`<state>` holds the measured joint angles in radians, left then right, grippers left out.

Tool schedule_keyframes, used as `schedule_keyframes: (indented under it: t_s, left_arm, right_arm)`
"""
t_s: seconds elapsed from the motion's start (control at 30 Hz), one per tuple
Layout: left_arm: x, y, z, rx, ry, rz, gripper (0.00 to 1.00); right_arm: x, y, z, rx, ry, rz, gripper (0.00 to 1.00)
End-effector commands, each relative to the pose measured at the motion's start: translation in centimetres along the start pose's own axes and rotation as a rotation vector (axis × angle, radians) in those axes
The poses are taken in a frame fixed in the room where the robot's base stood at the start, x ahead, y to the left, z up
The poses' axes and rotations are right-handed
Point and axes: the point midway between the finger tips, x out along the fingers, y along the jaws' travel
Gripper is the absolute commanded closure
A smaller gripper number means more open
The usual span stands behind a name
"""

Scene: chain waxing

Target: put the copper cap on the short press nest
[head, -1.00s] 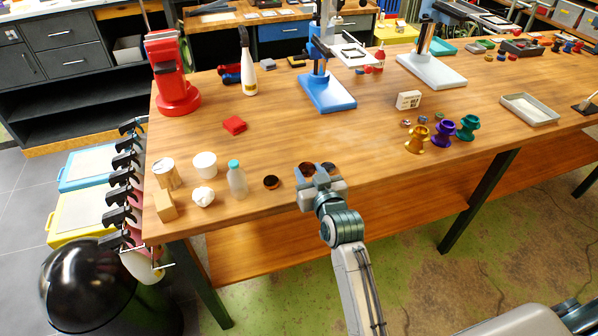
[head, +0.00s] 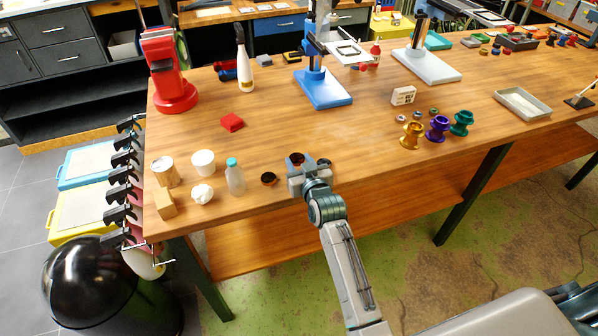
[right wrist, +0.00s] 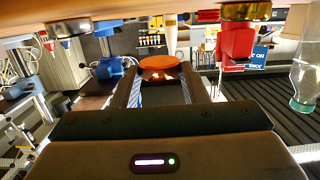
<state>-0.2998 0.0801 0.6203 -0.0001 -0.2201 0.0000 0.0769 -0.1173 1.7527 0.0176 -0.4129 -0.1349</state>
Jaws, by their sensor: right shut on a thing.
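The copper cap (head: 297,159) is a small round dark copper piece, held between the fingers of my right gripper (head: 300,168) at the table's front edge. In the right wrist view the copper cap (right wrist: 160,66) shows as an orange disc between the two fingers. A second dark copper ring or cap (head: 269,179) sits on the table just left of the gripper. A blue press (head: 325,90) and a grey press (head: 428,67) stand farther back. I cannot tell which is the short one, and their nests are not clear. My left gripper is not in view.
A clear bottle (head: 235,178), white cup (head: 204,162) and tan can (head: 165,172) stand to the left. Gold (head: 411,136), purple (head: 437,129) and teal (head: 461,123) spools stand to the right. The table between gripper and blue press is clear.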

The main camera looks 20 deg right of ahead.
Motion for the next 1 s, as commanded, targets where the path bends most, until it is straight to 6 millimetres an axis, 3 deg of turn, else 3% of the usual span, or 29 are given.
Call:
schedule_keyframes:
  t_s: [0.4, 0.83, 0.87, 0.93, 1.0]
  left_arm:
    - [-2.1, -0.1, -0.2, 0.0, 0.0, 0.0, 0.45]
    - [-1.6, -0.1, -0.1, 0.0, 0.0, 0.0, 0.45]
    - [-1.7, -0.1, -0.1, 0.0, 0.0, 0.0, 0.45]
    - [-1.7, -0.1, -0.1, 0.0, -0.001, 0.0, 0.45]
    - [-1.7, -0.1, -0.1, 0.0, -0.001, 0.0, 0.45]
  right_arm:
    - [0.7, 0.0, 4.2, 0.0, 0.0, 0.001, 0.86]
    - [0.8, 0.0, 5.1, 0.0, 0.002, 0.001, 0.86]
    - [0.8, 0.0, 5.0, 0.0, 0.001, 0.001, 0.55]
    - [0.8, 0.0, 5.0, 0.0, 0.001, 0.001, 0.41]
    - [0.8, 0.0, 5.0, 0.0, 0.002, 0.001, 0.39]
